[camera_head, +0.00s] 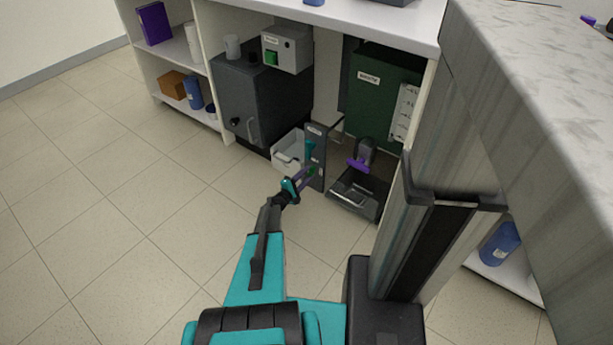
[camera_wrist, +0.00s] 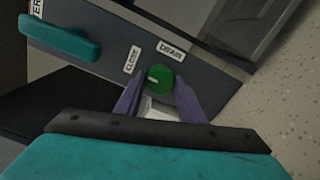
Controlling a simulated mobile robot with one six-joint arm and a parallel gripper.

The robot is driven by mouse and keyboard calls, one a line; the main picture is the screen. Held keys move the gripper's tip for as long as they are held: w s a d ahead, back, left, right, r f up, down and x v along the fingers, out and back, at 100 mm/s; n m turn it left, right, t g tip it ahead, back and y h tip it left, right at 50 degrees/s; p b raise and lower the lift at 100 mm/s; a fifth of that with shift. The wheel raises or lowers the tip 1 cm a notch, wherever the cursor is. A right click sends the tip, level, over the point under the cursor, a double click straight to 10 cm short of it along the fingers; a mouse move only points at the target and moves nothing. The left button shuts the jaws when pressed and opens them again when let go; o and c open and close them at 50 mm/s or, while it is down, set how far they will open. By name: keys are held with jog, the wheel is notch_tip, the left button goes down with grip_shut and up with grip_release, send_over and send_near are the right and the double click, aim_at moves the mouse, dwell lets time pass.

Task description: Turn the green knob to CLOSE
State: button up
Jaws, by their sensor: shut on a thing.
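The green knob (camera_wrist: 159,78) sits on a grey panel (camera_wrist: 110,50) that also shows in the head view (camera_head: 317,160). A pale mark on the knob is on its left side in the wrist view, towards the CLOSE label (camera_wrist: 132,60). The DRAIN label (camera_wrist: 170,50) is above the knob. My gripper (camera_wrist: 158,88) has its purple fingers on both sides of the knob, shut on it. In the head view my gripper (camera_head: 306,175) reaches the lower part of the panel, and the knob is mostly hidden there.
A teal handle (camera_wrist: 60,38) is on the same panel, left of the knob in the wrist view. A white bin (camera_head: 288,150) stands left of the panel. A black tray (camera_head: 354,200) and a purple-handled item (camera_head: 360,160) are to its right. The tiled floor in front is clear.

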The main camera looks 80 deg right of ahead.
jog(key=o, duration=1)
jog(key=shift+o, duration=0.2)
jog(key=p+v, duration=0.2)
jog(key=v, duration=0.6)
jog(key=shift+p, duration=0.3)
